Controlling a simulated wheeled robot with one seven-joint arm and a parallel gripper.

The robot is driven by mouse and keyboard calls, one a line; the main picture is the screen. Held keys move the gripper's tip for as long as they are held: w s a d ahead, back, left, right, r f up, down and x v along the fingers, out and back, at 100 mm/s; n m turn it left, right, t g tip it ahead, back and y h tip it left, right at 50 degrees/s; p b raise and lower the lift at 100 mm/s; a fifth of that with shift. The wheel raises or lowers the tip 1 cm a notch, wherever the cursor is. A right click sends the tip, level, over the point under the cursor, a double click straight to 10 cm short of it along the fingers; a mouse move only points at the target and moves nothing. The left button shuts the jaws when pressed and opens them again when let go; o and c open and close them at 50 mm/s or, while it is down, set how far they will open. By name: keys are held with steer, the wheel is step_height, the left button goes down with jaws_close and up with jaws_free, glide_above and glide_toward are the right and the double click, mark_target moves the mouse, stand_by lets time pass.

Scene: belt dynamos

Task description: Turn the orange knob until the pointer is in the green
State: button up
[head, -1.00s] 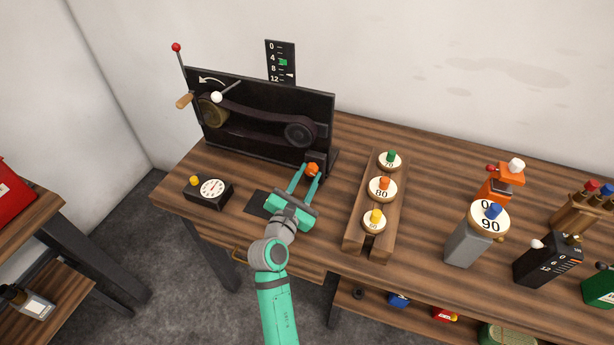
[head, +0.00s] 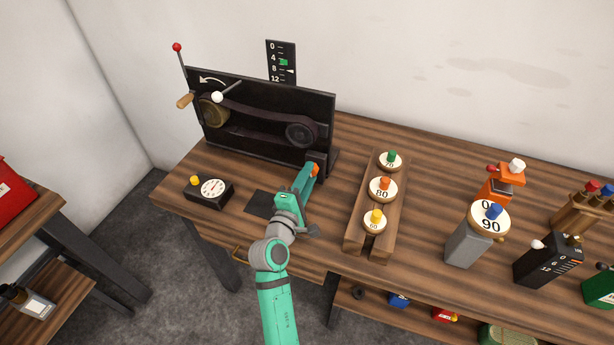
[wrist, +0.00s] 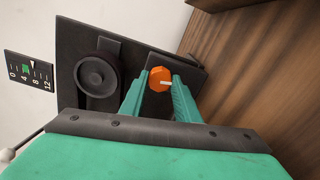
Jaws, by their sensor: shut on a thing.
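The orange knob (head: 315,169) is at the lower right corner of the black belt panel (head: 262,130). My gripper (head: 310,181) is rolled onto its side and shut on the knob. In the wrist view the knob (wrist: 158,76) sits between the fingertips, its white mark pointing to the right. The black scale (head: 281,61) stands behind the panel, numbered 0 to 12 downward. Its green mark (head: 284,62) lies between 4 and 8. The white pointer (head: 290,71) is below the green, near 8. The wrist view also shows the pointer (wrist: 33,65) just beside the green.
A black dial box (head: 209,191) stands left of my arm. A wooden rack (head: 354,238) with several numbered discs stands close on the right. Levers with red and white balls rise at the panel's left. More devices stand farther right.

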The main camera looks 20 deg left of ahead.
steer(key=m, duration=0.3)
steer(key=shift+w+d+m, duration=0.1)
steer(key=shift+m, duration=1.2)
steer(key=m, duration=0.5)
steer(key=shift+m, duration=0.4)
steer(key=shift+f, duration=0.1)
steer(key=o, duration=1.1)
steer(key=shift+c, duration=0.2)
steer(key=s, duration=1.1)
steer(key=shift+a, duration=0.25)
